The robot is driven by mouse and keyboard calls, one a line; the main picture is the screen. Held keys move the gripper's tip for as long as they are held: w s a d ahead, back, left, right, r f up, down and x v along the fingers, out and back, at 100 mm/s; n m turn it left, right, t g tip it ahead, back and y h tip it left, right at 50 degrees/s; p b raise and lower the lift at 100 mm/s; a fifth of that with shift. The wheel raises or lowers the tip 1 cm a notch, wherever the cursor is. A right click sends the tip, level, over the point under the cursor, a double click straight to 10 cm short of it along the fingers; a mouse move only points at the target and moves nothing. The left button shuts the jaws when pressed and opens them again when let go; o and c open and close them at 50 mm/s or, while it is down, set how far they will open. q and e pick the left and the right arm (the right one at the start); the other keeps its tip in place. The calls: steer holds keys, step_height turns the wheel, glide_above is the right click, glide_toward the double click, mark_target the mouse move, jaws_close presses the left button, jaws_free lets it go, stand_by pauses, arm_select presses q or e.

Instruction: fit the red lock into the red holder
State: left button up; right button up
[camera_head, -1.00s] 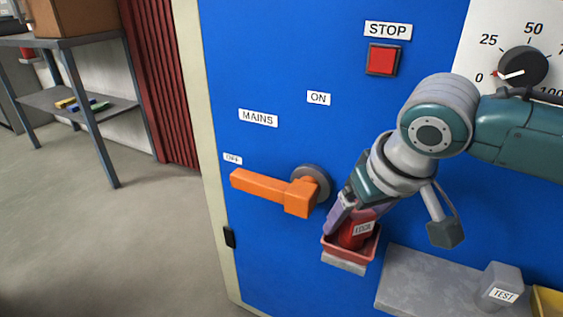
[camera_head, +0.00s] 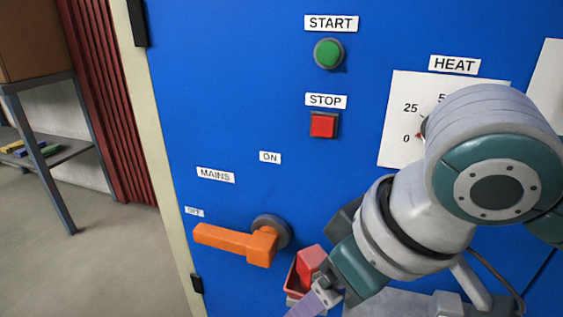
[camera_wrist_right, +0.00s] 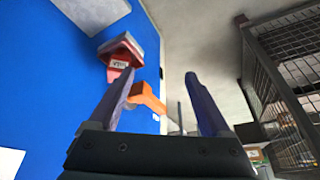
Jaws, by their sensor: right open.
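The red lock (camera_head: 312,261) stands in the red holder (camera_head: 291,281) on the blue panel, right of and below the orange handle. My right gripper partly covers them, so how deep the lock sits is hard to tell. In the right wrist view the lock (camera_wrist_right: 119,64) and the holder (camera_wrist_right: 122,46) show together beyond the left finger. My right gripper (camera_head: 312,300) is open and empty, just in front of and below the holder, apart from the lock; its fingers also spread in the right wrist view (camera_wrist_right: 160,88). My left gripper is out of view.
The orange MAINS handle (camera_head: 238,243) juts out left of the holder. A grey ledge (camera_head: 385,305) lies to the right, partly behind my arm. START (camera_head: 328,54) and STOP (camera_head: 323,124) buttons sit above. A mesh cage (camera_wrist_right: 285,75) shows at right in the wrist view.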

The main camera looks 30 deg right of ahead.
steer(key=s+f, duration=0.1)
steer(key=s, duration=1)
steer(key=shift+d+n+g+h, duration=0.25)
steer(key=shift+n+g+h, duration=0.05)
steer(key=shift+g+h, duration=0.1)
step_height(320, 180, up, 64)
steer(key=p, duration=6.4)
